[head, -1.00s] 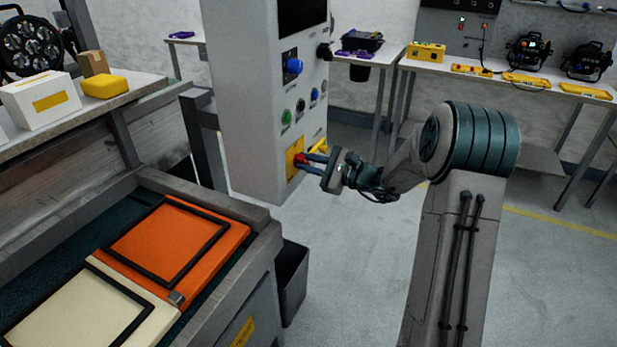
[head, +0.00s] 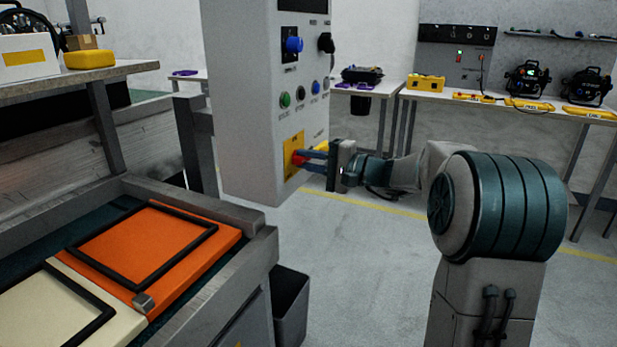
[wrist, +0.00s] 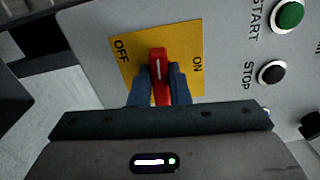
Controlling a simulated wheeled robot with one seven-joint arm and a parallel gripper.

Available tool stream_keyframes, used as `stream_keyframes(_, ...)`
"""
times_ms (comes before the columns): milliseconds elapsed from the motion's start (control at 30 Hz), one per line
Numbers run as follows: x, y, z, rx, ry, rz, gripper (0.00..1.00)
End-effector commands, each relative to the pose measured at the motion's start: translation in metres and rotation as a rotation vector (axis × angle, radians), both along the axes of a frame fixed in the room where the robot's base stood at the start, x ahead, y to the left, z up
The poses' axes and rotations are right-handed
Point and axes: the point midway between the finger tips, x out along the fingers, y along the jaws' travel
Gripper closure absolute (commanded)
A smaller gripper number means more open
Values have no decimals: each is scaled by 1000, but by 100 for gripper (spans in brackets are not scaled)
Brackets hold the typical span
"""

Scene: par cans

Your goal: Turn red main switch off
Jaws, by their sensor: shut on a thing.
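The red main switch (wrist: 158,68) is on a yellow plate (wrist: 120,72) marked OFF and ON, on the face of a grey control cabinet (head: 255,110). In the wrist view OFF is at the plate's upper left and ON at its right. The white line on the red handle runs nearly straight up the picture, between the two words. My gripper (wrist: 158,88) has its two blue fingers on either side of the red handle, shut on it. In the head view the gripper (head: 303,158) reaches the cabinet's yellow plate from the right, and the fingers partly hide the switch.
Above the switch are a green START button (wrist: 288,15), a black STOP button (wrist: 272,72) and a blue knob (head: 293,45). A workbench with an orange panel (head: 150,250) stands at left. A dark bin (head: 290,305) stands below.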

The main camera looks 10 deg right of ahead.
Motion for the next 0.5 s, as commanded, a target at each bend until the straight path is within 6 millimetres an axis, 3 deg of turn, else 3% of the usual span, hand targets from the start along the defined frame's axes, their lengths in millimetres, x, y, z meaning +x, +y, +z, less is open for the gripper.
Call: stream_keyframes(500, 0, 0, -2, -72, -100, 1, 100)
